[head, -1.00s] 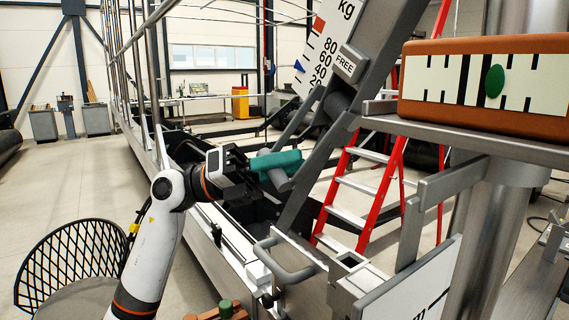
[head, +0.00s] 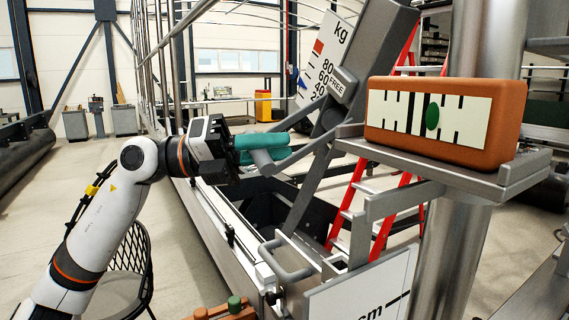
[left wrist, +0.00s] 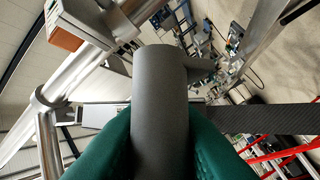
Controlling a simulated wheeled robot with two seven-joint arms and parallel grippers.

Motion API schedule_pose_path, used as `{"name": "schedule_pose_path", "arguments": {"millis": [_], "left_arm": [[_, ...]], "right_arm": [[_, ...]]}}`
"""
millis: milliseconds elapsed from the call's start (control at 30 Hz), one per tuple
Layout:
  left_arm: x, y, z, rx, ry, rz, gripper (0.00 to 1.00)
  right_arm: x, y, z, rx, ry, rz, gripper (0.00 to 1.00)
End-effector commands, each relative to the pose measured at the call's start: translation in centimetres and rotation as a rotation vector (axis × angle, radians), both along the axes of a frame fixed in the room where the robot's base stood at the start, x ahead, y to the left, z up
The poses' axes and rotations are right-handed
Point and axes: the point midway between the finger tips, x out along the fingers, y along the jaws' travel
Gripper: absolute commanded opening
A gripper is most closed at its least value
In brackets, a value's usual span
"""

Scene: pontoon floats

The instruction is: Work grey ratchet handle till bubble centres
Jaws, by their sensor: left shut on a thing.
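The grey ratchet handle (head: 268,161) is a bar with a round grip on a dark grey lever. My left gripper (head: 262,149), with teal fingers, is shut around the grip. In the left wrist view the grey grip (left wrist: 160,100) lies between the green fingers (left wrist: 160,150). The bubble level (head: 508,117) is an orange-brown box with a white marked face, on a metal shelf. Its green bubble (head: 432,117) is between the two thick inner marks, about midway. My right gripper is out of view.
A red stepladder (head: 390,215) is behind. A curved grey handle (head: 285,262) and a white sign (head: 345,295) are in front. Open floor lies at left.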

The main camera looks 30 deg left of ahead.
Motion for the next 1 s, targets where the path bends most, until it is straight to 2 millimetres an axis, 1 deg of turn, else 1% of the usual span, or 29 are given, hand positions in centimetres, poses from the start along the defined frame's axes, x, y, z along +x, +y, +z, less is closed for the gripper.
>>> {"name": "schedule_pose_path", "arguments": {"millis": [33, 167, 267, 400, 500, 600, 1000], "left_arm": [[-0.4, -0.1, 0.6, 0.004, -0.003, -0.007, 0.00], [-0.8, -0.5, 1.6, 0.006, -0.003, -0.011, 0.00], [-1.1, -0.8, 2.3, 0.006, -0.003, -0.011, 0.00], [-1.3, -1.2, 3.1, 0.004, -0.005, -0.011, 0.00], [-1.4, -1.4, 3.4, 0.003, -0.003, -0.012, 0.00], [-1.4, -1.5, 3.6, 0.002, -0.004, -0.011, 0.00], [-1.4, -1.6, 3.9, 0.000, -0.005, -0.010, 0.00]], "right_arm": [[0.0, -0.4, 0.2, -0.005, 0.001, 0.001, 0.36], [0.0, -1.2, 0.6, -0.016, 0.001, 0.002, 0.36], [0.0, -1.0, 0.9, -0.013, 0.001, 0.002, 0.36], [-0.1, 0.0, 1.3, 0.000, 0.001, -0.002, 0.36], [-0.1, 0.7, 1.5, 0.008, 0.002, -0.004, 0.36], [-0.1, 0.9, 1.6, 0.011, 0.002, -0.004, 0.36], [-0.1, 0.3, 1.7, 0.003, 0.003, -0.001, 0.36]]}}
